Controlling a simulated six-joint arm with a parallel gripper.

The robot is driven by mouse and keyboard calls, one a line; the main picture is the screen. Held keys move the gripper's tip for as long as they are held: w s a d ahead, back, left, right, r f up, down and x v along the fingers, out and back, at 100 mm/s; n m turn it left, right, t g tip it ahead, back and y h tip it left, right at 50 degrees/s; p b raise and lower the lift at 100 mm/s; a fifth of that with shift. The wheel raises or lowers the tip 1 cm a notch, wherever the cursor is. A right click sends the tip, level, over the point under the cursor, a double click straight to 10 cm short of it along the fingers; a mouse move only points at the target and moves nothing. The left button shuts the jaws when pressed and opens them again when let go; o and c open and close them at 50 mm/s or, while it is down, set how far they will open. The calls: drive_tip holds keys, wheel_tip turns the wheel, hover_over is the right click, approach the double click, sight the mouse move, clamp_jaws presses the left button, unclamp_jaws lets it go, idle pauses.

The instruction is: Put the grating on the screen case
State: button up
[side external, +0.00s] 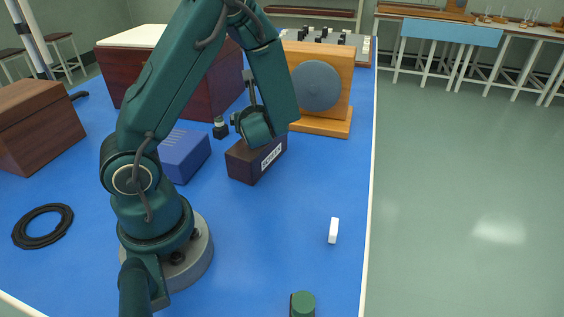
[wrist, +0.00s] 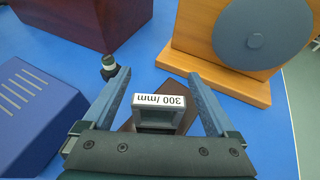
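The grating (wrist: 159,116) is a small grey frame with a white label reading "300 /mm" in the wrist view, upside down there. It stands between the fingers of my gripper (wrist: 157,74), with a gap on each side. The fingers are spread open. The screen case (side external: 256,163) is a dark brown box labelled "SCREEN" in the side view, right below my gripper. Its brown top (wrist: 181,85) shows around the grating in the wrist view. The grating appears to rest on it, but the contact is hidden. The arm hides the grating in the side view.
A blue box (side external: 183,155) stands left of the case, with a small black knob-like piece (side external: 220,128) behind. A wooden stand with a grey disc (side external: 317,86) is close behind right. A white block (side external: 333,230) lies in front right. The blue table's right edge is near.

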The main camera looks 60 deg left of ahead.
drive_tip(key=shift+r, duration=0.1)
drive_tip(key=v, duration=1)
drive_tip(key=s+d+f+n+g+h, duration=0.1)
drive_tip(key=s+d+n+g+h, duration=0.4)
drive_tip(key=s+n, duration=0.6)
drive_tip(key=w+d+r+n+t+h, duration=0.4)
drive_tip(key=d+n+h, duration=0.3)
drive_tip(key=d+n, duration=0.2)
drive_tip(key=shift+w+d+r+n+t, duration=0.25)
drive_tip(key=shift+n+t, duration=0.55)
drive_tip(key=shift+n, duration=0.4)
